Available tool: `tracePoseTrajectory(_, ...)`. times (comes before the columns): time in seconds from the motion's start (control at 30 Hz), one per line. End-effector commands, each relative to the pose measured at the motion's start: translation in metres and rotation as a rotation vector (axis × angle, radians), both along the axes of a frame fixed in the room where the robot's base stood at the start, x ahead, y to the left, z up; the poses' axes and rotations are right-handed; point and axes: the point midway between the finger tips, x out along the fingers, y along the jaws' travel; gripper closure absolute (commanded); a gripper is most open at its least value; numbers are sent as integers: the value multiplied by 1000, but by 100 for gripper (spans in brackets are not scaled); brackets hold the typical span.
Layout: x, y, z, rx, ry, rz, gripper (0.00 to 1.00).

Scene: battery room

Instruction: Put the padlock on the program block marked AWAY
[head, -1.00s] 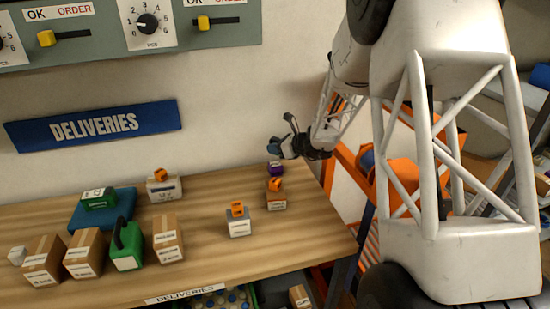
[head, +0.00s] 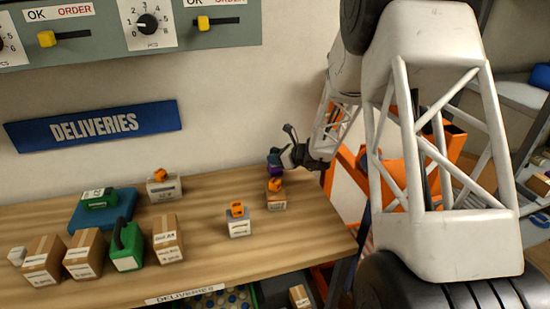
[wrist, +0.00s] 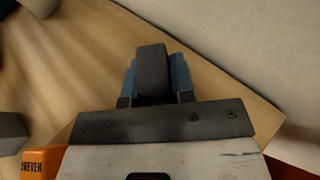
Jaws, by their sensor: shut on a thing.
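Small blocks with orange pieces on top stand at the right (head: 276,200), centre (head: 238,228) and back (head: 164,193). I cannot read AWAY on any block.
Cardboard boxes (head: 168,240), a green can (head: 126,248) and a blue stand (head: 92,213) with a green box fill the left of the wooden bench (head: 205,262). The wall is close behind. An orange piece (wrist: 40,162) is near the gripper. Bare bench lies in front of it.

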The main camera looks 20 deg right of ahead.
Motion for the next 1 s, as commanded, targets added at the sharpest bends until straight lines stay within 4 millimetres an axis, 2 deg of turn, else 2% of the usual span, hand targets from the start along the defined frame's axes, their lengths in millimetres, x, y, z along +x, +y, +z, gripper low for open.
tracePoseTrajectory(0.33, 0, 0, -3, 1, 1, 0, 100)
tracePoseTrajectory(0.37, 0, 0, -3, 0, 0, 0, 74)
tracePoseTrajectory(0.5, 0, 0, -3, 1, 1, 0, 52)
tracePoseTrajectory(1.0, -3, -4, 2, 1, 1, 0, 51)
